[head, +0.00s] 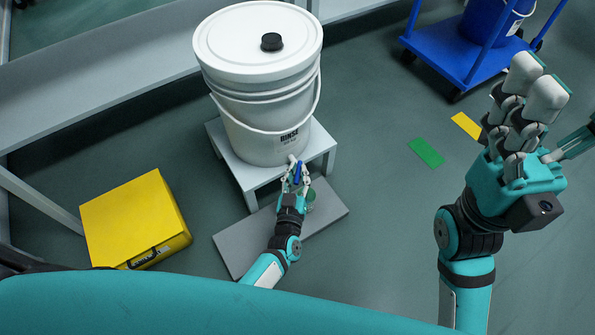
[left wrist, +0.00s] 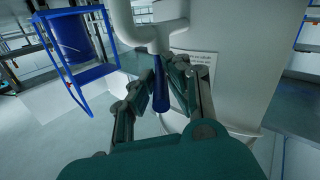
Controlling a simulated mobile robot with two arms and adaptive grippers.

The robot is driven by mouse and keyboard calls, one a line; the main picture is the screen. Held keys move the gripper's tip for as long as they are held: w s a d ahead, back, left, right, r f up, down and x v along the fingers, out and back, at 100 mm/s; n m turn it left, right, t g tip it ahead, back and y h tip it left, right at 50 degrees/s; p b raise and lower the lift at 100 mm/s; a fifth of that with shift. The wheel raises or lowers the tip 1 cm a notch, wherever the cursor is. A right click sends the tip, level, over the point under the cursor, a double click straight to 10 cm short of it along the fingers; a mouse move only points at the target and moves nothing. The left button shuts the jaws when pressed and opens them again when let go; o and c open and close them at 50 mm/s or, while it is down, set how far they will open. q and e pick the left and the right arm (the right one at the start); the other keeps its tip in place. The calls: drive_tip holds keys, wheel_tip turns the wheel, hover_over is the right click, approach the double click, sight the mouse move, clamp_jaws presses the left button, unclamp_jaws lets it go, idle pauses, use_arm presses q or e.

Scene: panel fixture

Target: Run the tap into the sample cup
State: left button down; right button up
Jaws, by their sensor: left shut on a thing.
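A white bucket (head: 258,90) labelled RINSE stands on a small white stand (head: 322,150). Its white tap (left wrist: 160,35) juts from the low front, with a blue lever (left wrist: 160,92) hanging down. My left gripper (head: 297,178) is at the tap, its fingers on either side of the lever and shut on it; the fingers also show in the left wrist view (left wrist: 158,85).
A grey slab (head: 235,245) lies on the floor before the stand. A yellow case (head: 135,220) sits at the left. A blue cart (head: 460,60) carries a blue bucket (head: 490,18) at the back right. Green and yellow floor marks (head: 427,152) lie on open floor.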

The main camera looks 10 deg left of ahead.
use_arm(q)
drive_tip(key=shift+a, duration=0.1)
drive_tip(key=c, duration=1.3)
unclamp_jaws()
drive_tip(key=shift+c, duration=0.2)
